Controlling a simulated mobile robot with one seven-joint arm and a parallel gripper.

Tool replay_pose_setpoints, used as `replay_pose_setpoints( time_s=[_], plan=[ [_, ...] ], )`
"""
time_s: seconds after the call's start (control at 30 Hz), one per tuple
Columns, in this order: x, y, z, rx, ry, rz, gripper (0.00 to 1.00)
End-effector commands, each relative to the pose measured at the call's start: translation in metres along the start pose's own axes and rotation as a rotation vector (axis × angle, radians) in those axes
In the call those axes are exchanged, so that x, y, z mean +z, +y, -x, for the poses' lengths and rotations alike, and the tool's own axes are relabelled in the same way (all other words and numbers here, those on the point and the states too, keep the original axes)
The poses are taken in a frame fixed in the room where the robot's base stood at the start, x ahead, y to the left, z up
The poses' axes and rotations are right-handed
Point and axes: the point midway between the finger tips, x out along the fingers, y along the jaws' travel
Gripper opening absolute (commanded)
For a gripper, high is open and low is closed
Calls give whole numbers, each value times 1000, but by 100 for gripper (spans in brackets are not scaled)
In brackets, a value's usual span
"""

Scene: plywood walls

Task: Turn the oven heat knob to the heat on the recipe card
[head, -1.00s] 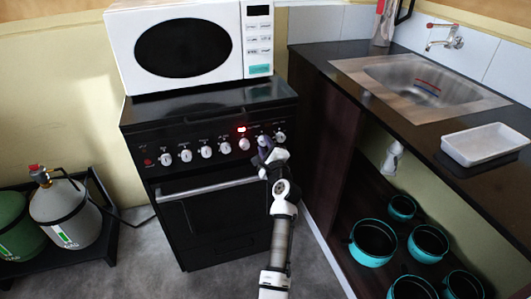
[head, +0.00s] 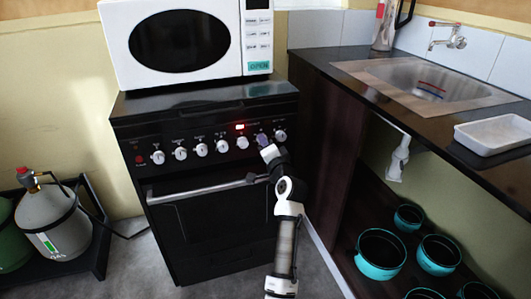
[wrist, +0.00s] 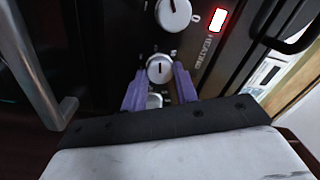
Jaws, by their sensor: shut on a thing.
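The black oven (head: 215,225) has a row of white knobs along its front panel. My gripper (head: 264,141) is at the second knob from the right, just right of the small red light (head: 240,126). In the wrist view its purple fingers (wrist: 160,80) sit on either side of a white knob (wrist: 160,69) and are shut on it. A dark line on the knob's face runs roughly up and down in that view. Its scale marks are too small or hidden to read. Another knob (wrist: 173,12) is beside it, near the lit indicator marked "HEATING". No recipe card is visible.
A white microwave (head: 180,45) stands on the oven. The oven door handle (head: 205,190) juts out below the knobs. A counter with a sink (head: 425,80) is at the right, with teal pots (head: 381,255) below. Gas bottles (head: 50,225) stand at the left.

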Motion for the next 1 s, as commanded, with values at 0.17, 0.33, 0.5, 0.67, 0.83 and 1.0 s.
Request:
replay_pose_setpoints(
  time_s=[0.17,0.33,0.5,0.67,0.83,1.0],
  plan=[
    [1,4,0,-3,-7,170,6],
    [1,4,0,-3,-13,330,6],
    [1,4,0,-5,-20,491,6],
    [0,3,0,-6,-27,635,6],
    [0,2,0,-7,-32,768,6],
    [0,1,0,-8,-38,868,6]
  ],
)
